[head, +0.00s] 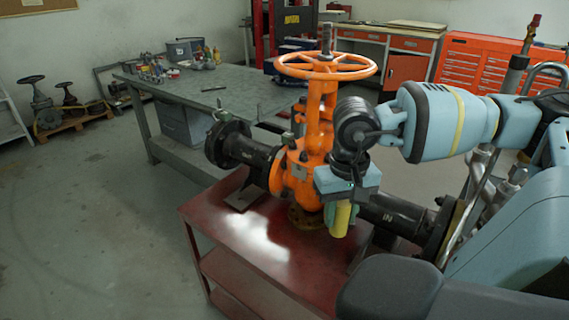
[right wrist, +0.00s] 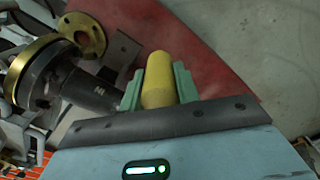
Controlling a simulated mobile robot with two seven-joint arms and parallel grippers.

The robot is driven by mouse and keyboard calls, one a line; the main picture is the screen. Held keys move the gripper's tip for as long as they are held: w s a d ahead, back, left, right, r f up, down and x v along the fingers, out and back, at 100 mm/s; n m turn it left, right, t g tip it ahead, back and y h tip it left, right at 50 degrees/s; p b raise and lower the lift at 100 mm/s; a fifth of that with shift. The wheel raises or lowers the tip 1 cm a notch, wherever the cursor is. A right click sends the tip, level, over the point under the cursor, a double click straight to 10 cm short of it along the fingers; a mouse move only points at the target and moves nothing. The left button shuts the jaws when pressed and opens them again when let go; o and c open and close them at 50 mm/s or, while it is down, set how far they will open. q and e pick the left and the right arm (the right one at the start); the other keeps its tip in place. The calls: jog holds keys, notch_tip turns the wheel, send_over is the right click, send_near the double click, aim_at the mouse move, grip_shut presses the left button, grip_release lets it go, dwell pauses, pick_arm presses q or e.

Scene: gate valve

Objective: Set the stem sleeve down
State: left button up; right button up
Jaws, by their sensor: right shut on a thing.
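The stem sleeve (head: 341,219) is a yellow cylinder. My right gripper (head: 340,208) is shut on it, and the sleeve sticks out below the green fingers above the red cart (head: 225,232), in front of the orange gate valve (head: 297,172). In the right wrist view, the sleeve (right wrist: 158,82) lies between the two green fingers of my right gripper (right wrist: 158,90), with red cart surface beyond its tip. I cannot tell whether its lower end touches the cart. My left gripper is not in view.
A brass ring (head: 304,217) lies on the cart beside the sleeve. Black flanged pipes (head: 235,143) extend from both sides of the valve. The orange handwheel (head: 327,66) stands above. The cart's front left top is clear. A grey workbench (head: 235,90) stands behind.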

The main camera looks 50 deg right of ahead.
jog(key=shift+a+f, duration=0.15)
jog(key=shift+f, duration=0.1)
jog(key=shift+a+f, duration=0.15)
jog(key=shift+a, duration=0.1)
